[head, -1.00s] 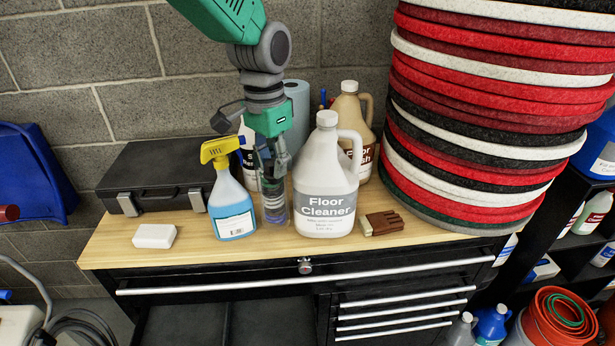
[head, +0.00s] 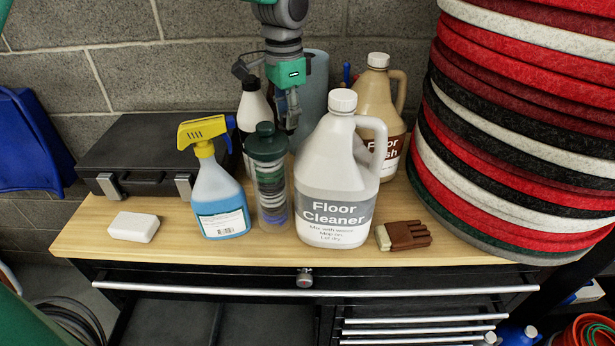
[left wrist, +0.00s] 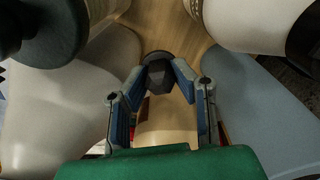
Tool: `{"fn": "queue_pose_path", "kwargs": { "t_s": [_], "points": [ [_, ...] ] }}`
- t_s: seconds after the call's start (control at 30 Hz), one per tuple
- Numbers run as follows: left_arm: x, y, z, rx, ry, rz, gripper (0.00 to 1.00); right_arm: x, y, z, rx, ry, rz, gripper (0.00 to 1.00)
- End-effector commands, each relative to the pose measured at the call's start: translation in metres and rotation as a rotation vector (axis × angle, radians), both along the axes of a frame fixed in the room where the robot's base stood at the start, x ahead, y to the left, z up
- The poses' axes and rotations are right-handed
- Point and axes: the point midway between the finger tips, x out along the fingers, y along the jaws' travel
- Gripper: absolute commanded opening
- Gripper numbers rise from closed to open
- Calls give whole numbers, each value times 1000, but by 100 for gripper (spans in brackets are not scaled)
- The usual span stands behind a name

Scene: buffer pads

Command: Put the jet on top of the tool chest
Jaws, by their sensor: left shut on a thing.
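The tool chest (head: 420,250) is black with a wooden top and silver drawer handles, and many bottles stand on it. My left gripper (head: 289,118) points down at the back of the top, behind a clear canister with a dark green cap (head: 268,185) and beside the Floor Cleaner jug (head: 335,170). In the left wrist view its fingers (left wrist: 167,78) are closed on a small dark grey thing (left wrist: 160,74). This may be the jet, but its shape is too unclear to tell. No other thing in view looks like a jet. My right gripper is out of view.
A blue spray bottle (head: 217,195), a white block (head: 133,227), a black case (head: 150,150) and a brown brush (head: 403,235) are on the top. A Floor Finish jug (head: 378,110) and paper roll (head: 312,95) crowd the back. Stacked pads (head: 520,130) fill the right.

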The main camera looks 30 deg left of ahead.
Motion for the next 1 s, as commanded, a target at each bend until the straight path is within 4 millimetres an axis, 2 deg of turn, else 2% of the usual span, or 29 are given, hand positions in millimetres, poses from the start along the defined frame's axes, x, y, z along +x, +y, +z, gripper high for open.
{"fn": "queue_pose_path", "kwargs": {
  "t_s": [0.2, 0.4, 0.67, 0.9, 1.0],
  "points": [
    [1, -1, -60, 1, 8, 0, 0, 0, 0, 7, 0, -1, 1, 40],
    [0, -3, -104, 2, 5, 1, 0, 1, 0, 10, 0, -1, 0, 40],
    [1, -1, -126, 2, 2, 1, 0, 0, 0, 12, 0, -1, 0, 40],
    [1, -1, -158, 1, 4, 1, 0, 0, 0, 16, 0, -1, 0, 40],
    [2, -1, -162, 1, 1, 0, 0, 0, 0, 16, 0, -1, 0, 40]
  ]
}}
